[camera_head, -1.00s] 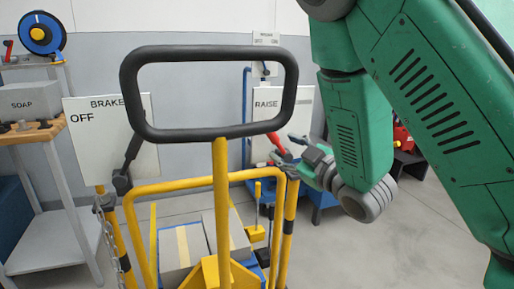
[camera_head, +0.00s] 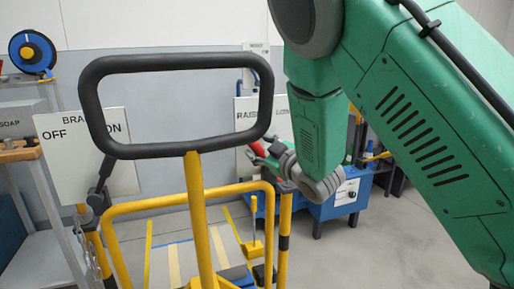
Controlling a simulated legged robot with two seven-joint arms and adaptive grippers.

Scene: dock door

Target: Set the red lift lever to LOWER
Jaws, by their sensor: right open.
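The red lift lever (camera_head: 257,150) shows below the RAISE/LOWER sign board (camera_head: 246,132), just right of the black cart handle. Its red grip tilts to the upper left, on the RAISE side. My right gripper (camera_head: 268,157) is open, right at the lever. The fingers overlap the lever in the picture, and I cannot tell whether they touch it. My right arm covers part of the LOWER side of the board. My left gripper is not in view.
A black loop handle (camera_head: 180,61) on a yellow post and a yellow rail (camera_head: 187,200) stand in front. The BRAKE board (camera_head: 75,160) with a dark lever is at left. A blue machine (camera_head: 340,205) stands behind my arm. Open floor (camera_head: 390,245) lies at right.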

